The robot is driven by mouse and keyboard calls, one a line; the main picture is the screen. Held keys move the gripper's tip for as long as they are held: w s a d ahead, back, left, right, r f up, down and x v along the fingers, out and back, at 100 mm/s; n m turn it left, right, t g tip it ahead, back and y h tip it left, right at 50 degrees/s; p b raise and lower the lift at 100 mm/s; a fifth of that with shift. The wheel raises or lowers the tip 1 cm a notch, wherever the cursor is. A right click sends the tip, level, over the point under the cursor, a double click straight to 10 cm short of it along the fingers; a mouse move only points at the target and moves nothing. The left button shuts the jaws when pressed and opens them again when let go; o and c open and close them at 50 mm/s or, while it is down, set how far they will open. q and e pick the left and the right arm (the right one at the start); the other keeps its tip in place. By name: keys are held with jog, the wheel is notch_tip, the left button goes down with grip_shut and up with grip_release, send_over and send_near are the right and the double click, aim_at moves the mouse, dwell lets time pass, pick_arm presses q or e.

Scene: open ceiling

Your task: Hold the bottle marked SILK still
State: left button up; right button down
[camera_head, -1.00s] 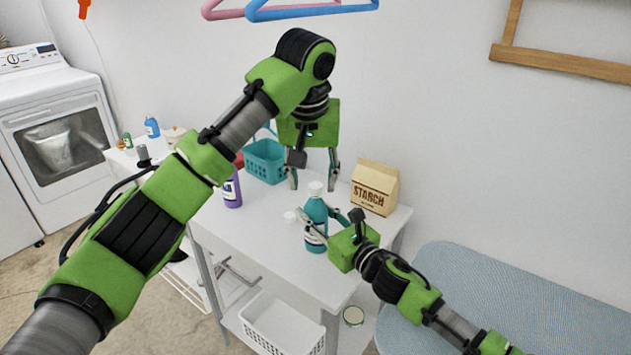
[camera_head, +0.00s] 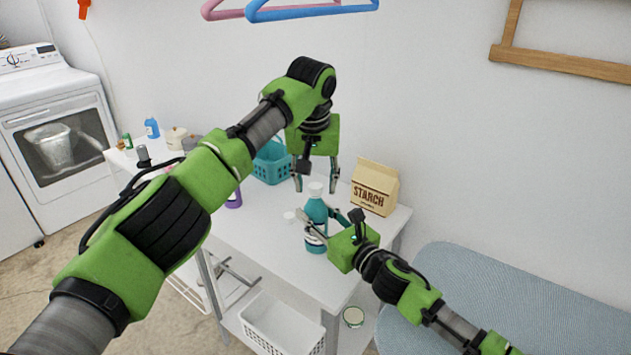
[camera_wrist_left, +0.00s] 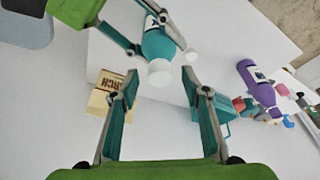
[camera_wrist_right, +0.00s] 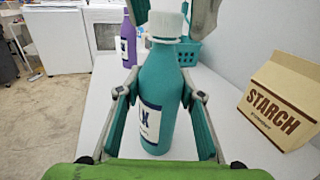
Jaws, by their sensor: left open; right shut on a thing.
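A teal bottle (camera_head: 316,212) with a white cap stands upright on the white table. Its label, partly hidden, shows the end of a word, "LK", in the right wrist view (camera_wrist_right: 156,100). My right gripper (camera_head: 316,224) is shut around the bottle's body, one finger on each side. My left gripper (camera_head: 316,184) is open and empty, pointing down above the bottle. In the left wrist view, the bottle's white cap (camera_wrist_left: 161,73) shows between the open fingers, apart from both.
A STARCH bag (camera_head: 374,186) stands right of the bottle. A teal basket (camera_head: 271,163) and a purple bottle (camera_head: 234,199), partly hidden by my left arm, stand to the left. A small white round item (camera_head: 290,216) lies beside the bottle. The table (camera_head: 265,235) is clear in front.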

pick_arm(q)
grip_shut()
jog(key=m+h, duration=0.1)
jog(key=m, duration=0.3)
jog(key=shift+a+m, duration=0.1)
jog(key=shift+m, duration=0.3)
jog(key=shift+c, duration=0.2)
grip_release()
jog(key=shift+r, duration=2.25)
jog(key=shift+o, duration=0.2)
